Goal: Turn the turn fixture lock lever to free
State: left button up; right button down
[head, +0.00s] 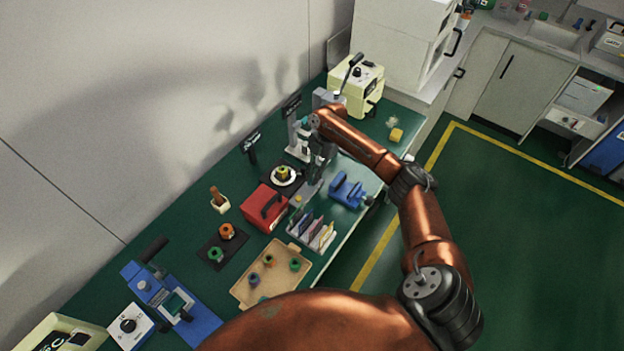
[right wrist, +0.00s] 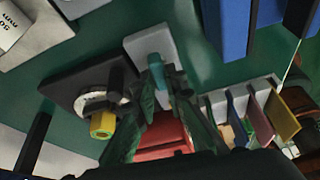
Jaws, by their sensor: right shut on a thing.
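My right gripper (head: 317,172) reaches down from the right over the back half of the bench. In the right wrist view the fingers of my right gripper (right wrist: 157,75) close around a small teal piece, which I take to be the lock lever (right wrist: 156,61). It stands over a grey plate (right wrist: 146,38), which looks like the turn fixture's base; the plate also shows in the head view (head: 306,191). The fingers hide most of the lever, so its exact angle cannot be told. My left gripper is not in view.
A red box (head: 265,207) with a dark handle stands close in front. A rack of coloured plates (head: 311,233) and a blue fixture (head: 348,190) sit on the right. A dark plate with a white disc (right wrist: 85,95) and yellow piece (right wrist: 103,124) lies beside the gripper.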

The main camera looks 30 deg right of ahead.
jog(key=shift+n+b, duration=0.35)
jog(key=shift+n, duration=0.15)
jog(key=c, duration=2)
grip_release()
jog(key=shift+o, duration=0.2)
jog(key=v, duration=1.2)
jog(key=shift+w, duration=0.25)
jog(key=shift+a, duration=0.15)
